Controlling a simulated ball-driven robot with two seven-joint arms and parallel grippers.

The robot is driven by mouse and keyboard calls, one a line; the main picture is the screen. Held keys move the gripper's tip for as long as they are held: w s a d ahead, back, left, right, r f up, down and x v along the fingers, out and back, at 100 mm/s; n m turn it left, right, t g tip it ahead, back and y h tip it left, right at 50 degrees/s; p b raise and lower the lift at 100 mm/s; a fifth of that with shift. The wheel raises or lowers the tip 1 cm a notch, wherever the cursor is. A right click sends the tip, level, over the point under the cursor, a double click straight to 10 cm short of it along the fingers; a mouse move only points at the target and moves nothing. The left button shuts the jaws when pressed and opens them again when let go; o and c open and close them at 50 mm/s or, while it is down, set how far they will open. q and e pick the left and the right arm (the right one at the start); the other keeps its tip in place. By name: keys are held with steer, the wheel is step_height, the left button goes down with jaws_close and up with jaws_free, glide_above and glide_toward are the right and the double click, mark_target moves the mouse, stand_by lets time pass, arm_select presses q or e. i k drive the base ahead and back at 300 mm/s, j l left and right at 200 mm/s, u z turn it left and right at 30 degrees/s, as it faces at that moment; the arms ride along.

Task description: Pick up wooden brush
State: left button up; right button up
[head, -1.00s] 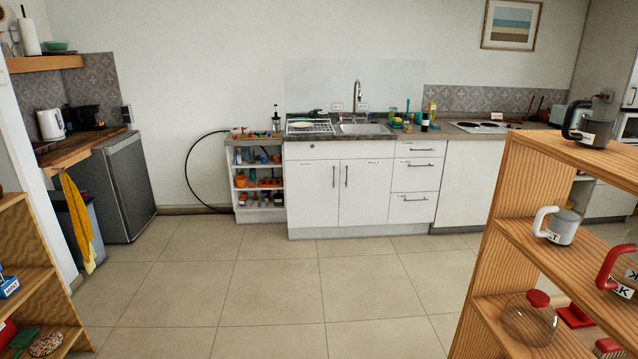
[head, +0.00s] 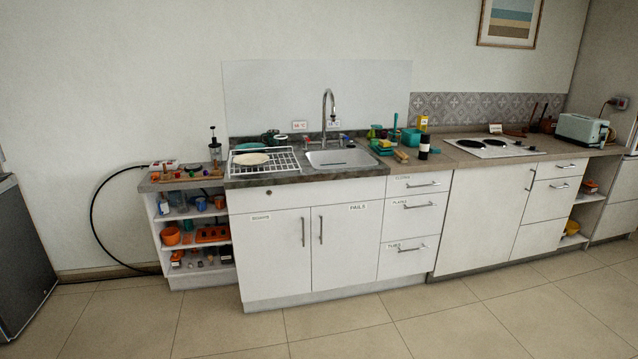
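I cannot pick out the wooden brush for certain. A small wood-coloured item (head: 401,156) lies on the counter to the right of the sink (head: 340,160), near its front edge; it is too small to tell what it is. Green and teal things (head: 385,143) stand just behind it, and a dark bottle with a light band (head: 424,146) stands to its right. Neither of my grippers shows in the head view.
A low open shelf (head: 195,232) with orange pots stands left of the white cabinets (head: 275,250). A dish rack (head: 262,162) holds a plate. A two-plate hob (head: 495,147) and toaster (head: 582,130) are at right. The tiled floor (head: 330,325) in front is clear.

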mark_target(400, 157)
steer(key=i+z, duration=0.35)
steer(key=i, duration=0.35)
steer(key=i+j+z, duration=0.1)
steer(key=i+z, duration=0.3)
steer(key=i, duration=0.35)
